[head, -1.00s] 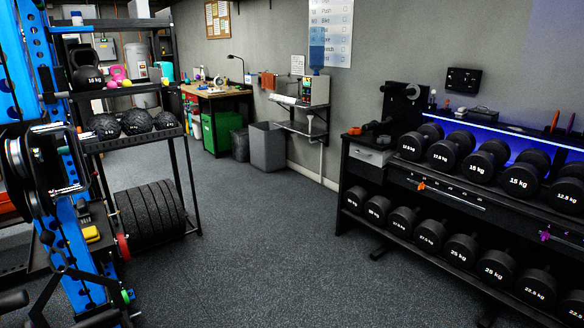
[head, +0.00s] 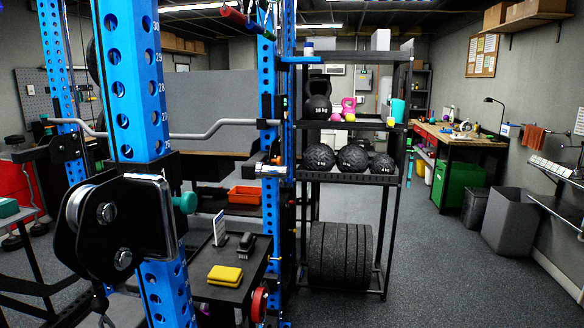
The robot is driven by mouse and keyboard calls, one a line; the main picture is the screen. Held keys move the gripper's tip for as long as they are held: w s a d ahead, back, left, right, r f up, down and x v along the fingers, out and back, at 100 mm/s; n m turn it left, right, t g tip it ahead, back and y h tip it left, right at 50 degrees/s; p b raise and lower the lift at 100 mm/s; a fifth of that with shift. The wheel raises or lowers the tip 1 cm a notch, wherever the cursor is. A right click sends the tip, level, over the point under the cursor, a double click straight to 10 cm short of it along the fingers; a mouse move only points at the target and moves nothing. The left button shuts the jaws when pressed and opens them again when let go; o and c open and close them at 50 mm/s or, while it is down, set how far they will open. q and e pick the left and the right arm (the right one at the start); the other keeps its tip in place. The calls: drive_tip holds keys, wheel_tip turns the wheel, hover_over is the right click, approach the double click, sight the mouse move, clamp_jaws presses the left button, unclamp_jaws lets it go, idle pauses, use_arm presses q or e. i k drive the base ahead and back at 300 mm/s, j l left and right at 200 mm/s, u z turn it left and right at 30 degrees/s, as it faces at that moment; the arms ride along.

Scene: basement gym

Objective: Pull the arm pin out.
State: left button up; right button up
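A black carriage with a metal roller (head: 105,220) is mounted on the near blue rack upright (head: 135,90). A teal-green knob (head: 187,202) sticks out at its right side and looks like a pull pin. I cannot tell whether it is the arm pin. A red round knob (head: 259,305) shows lower down, to the right. Neither of my grippers is in view.
A bent bar (head: 215,130) spans the rack behind the near upright. A shelf rack with black balls (head: 352,158) stands right of centre. Floor (head: 450,270) at right is clear.

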sight(279, 162)
drive_tip(key=i+l+u, duration=0.2)
drive_tip(key=l, duration=0.15)
drive_tip(key=i+l+u, duration=0.1)
drive_tip(key=u, duration=0.25)
drive_tip(key=i+l+u, duration=0.1)
drive_tip(key=u, duration=0.3)
